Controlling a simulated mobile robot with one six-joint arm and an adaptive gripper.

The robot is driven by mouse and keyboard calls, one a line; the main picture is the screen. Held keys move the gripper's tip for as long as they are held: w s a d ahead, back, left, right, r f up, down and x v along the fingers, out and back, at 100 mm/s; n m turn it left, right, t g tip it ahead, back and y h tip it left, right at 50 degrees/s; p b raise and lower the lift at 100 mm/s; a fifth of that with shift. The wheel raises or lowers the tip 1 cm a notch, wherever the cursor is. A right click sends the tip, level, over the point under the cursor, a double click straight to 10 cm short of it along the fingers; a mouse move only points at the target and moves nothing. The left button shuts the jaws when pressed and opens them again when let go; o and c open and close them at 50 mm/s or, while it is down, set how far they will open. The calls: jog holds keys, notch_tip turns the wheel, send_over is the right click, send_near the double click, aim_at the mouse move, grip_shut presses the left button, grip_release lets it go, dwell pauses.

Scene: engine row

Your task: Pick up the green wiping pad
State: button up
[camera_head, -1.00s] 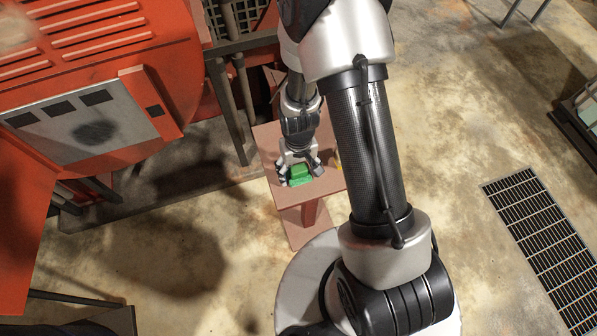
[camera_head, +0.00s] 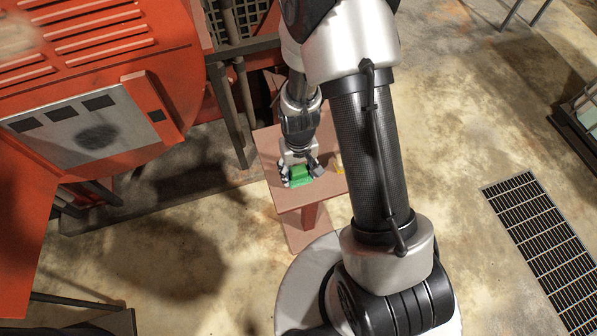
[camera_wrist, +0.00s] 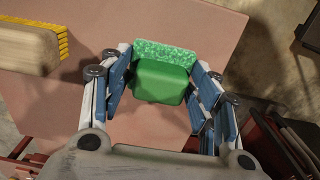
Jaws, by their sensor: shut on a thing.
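The green wiping pad (camera_wrist: 163,80) has a smooth green body and a speckled lighter green strip along its far edge in the wrist view. My gripper (camera_wrist: 162,88) is shut on it, with one finger against each side. In the head view the pad (camera_head: 300,174) shows between the fingers of my gripper (camera_head: 301,176), over the small brownish-red stand (camera_head: 284,207). I cannot tell whether the pad touches the stand top or is a little above it. Part of the pad is hidden by the fingers in the head view.
A wooden brush (camera_wrist: 28,48) with yellow bristles lies on the stand, left of the pad in the wrist view. A large red machine (camera_head: 110,60) stands left of the stand. A floor grate (camera_head: 540,240) lies at the right, with open floor between.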

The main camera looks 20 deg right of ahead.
aim_at(299, 169)
notch_tip(299, 169, up, 18)
jog(key=p, duration=0.5)
